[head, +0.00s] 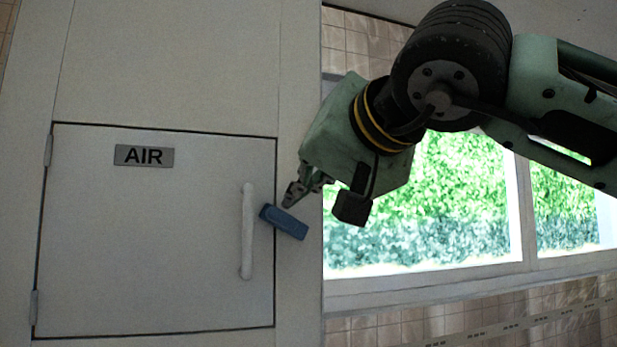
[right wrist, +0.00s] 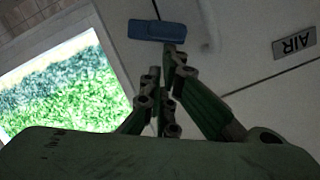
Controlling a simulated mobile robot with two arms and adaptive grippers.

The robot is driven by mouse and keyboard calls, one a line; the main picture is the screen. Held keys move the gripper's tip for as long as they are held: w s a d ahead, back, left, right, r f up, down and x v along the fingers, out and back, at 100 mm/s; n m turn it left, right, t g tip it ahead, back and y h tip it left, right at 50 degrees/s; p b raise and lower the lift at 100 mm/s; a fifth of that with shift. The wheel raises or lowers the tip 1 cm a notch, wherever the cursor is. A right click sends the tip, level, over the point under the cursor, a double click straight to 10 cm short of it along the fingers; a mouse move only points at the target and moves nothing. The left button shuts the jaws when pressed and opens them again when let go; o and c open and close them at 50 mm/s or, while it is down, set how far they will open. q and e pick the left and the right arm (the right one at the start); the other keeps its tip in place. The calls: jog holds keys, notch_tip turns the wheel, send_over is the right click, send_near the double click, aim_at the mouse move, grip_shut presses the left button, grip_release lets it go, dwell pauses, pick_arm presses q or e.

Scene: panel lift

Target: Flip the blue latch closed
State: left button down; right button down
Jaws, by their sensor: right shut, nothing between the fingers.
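The blue latch (head: 284,222) sits at the right edge of the white AIR panel door (head: 140,240), tilted down to the right, its left end over the door edge and its right end on the frame. My right gripper (head: 290,200) is shut and empty, just above the latch. In the right wrist view the latch (right wrist: 157,30) lies just beyond the shut fingertips (right wrist: 165,58). I cannot tell whether they touch it. The door looks flush with its frame. My left gripper is not in view.
A white vertical handle (head: 247,232) stands on the door, left of the latch. The AIR label (head: 144,156) is near the door's top. A window (head: 430,210) and a tiled wall (head: 400,333) are to the right, behind my right arm.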

jog(key=shift+s+a, duration=0.25)
jog(key=shift+a, duration=0.15)
dwell(0.4)
jog(key=shift+a+f, duration=0.1)
jog(key=shift+a, duration=0.15)
jog(key=shift+s+a+f+b, duration=0.15)
jog(key=shift+a+b, duration=0.1)
jog(key=shift+a, duration=0.15)
jog(key=shift+s+a+f+b, duration=0.15)
jog(key=shift+a+b, duration=0.1)
jog(key=shift+a, duration=0.2)
dwell(0.5)
dwell(0.5)
